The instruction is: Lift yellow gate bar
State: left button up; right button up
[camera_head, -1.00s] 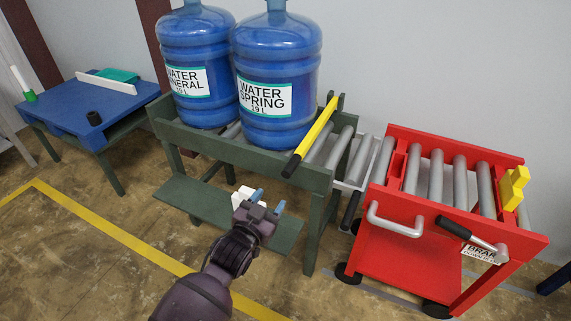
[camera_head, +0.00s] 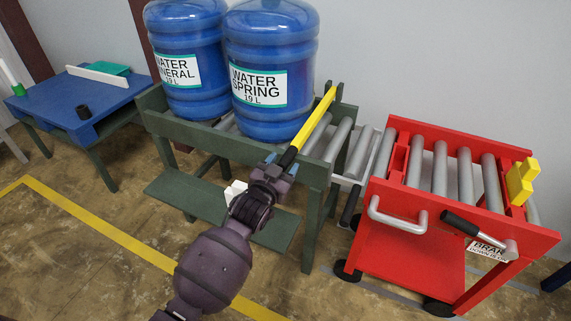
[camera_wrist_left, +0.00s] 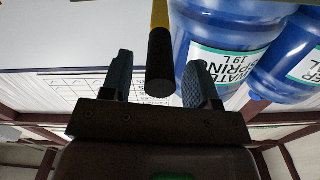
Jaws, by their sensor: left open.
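The yellow gate bar (camera_head: 316,118) lies across the right end of the green roller conveyor, just right of the front water jug. Its black grip end (camera_head: 288,157) points toward me over the near rail. My left gripper (camera_head: 281,163) is open at this black end. In the left wrist view the black grip (camera_wrist_left: 160,62) is between the two spread blue-grey fingers of the gripper (camera_wrist_left: 160,82), with a gap showing on both sides. The Spring water jug (camera_head: 270,70) and the Mineral water jug (camera_head: 188,58) stand upright on the conveyor. My right gripper is out of view.
The green conveyor (camera_head: 210,139) has a lower shelf (camera_head: 185,194). A red roller cart (camera_head: 410,248) with a handle and brake lever (camera_head: 462,223) stands at right. A blue table (camera_head: 55,108) stands at left. Floor in front is clear.

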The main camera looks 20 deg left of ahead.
pick_arm(q)
jog(key=shift+w, duration=0.6)
jog(key=shift+c, duration=0.2)
grip_shut()
